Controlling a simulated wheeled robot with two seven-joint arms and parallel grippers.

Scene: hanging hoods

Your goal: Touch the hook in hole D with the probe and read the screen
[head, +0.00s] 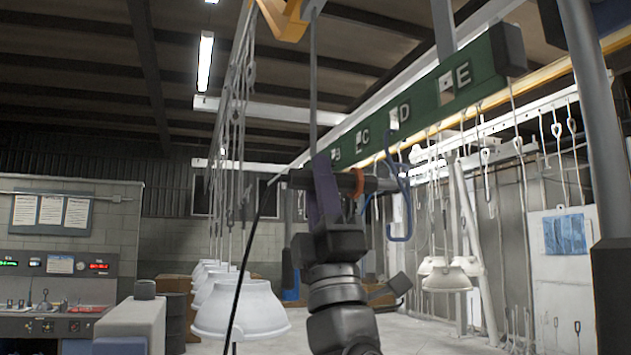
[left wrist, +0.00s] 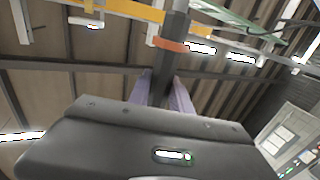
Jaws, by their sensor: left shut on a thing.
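My left gripper (head: 326,180), with purple fingers, is shut on the probe (head: 376,184), a dark rod with an orange ring and a black cable. The probe points right, its tip beside or overlapping the blue hook (head: 407,215); contact cannot be told. In the left wrist view, the fingers (left wrist: 166,90) hold the dark probe (left wrist: 172,25). The blue hook hangs below the green beam (head: 430,98), near hole D (head: 394,119); its upper end is unclear. Lit green (head: 9,263) and red (head: 98,266) readouts show on the left wall panel, too small to read. My right gripper is not in view.
Holes B, C and E (head: 447,83) also mark the green beam. White hoods (head: 240,308) hang below left, and others (head: 447,278) hang right. Several pale hooks hang along the right wall. A grey pole (head: 590,110) stands at the right.

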